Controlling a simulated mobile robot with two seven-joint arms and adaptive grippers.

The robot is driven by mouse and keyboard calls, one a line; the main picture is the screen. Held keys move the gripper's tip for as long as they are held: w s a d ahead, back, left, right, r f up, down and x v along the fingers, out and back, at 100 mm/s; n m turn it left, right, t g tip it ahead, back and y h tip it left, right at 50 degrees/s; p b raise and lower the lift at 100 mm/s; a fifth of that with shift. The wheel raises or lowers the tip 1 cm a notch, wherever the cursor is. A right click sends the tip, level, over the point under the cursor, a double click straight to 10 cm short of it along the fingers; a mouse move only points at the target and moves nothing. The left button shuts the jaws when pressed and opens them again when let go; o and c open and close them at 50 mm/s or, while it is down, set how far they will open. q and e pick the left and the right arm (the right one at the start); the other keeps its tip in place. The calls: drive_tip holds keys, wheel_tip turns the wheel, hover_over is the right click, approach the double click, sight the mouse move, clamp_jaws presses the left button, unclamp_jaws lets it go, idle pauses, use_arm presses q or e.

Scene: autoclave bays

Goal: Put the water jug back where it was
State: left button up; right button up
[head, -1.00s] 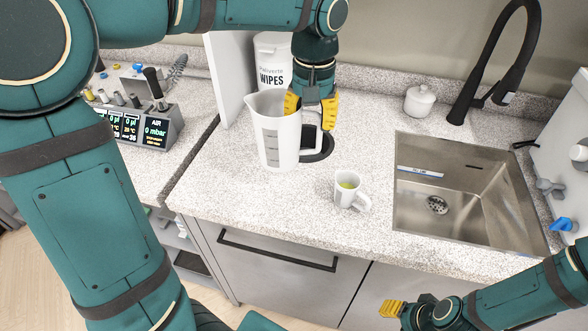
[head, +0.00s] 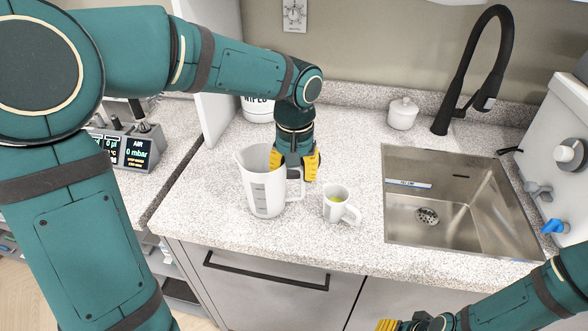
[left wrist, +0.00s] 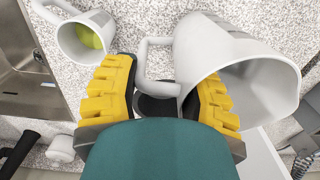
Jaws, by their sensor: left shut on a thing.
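The white water jug (head: 264,187), with grey measuring marks, stands upright over the counter left of the mug. My left gripper (head: 295,170) is shut on its handle from above. In the left wrist view the jug (left wrist: 245,65) is at right and its handle runs between the yellow fingers (left wrist: 165,95). I cannot tell whether its base touches the counter. My right gripper (head: 388,326) is at the bottom edge, partly cut off.
A white mug (head: 338,207) with something yellow-green inside stands close right of the jug. A steel sink (head: 440,205) with black tap (head: 447,90) is further right. A lidded white pot (head: 403,114) and wipes tub (head: 257,108) stand behind. The front counter is clear.

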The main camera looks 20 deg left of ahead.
use_arm(q)
drive_tip(key=shift+f, duration=0.2)
drive_tip(key=o, duration=1.2)
drive_tip(key=shift+r, duration=0.15)
wheel_tip(320, 180, up, 12)
drive_tip(key=p, duration=0.3)
drive_tip(key=shift+d+r, duration=0.1)
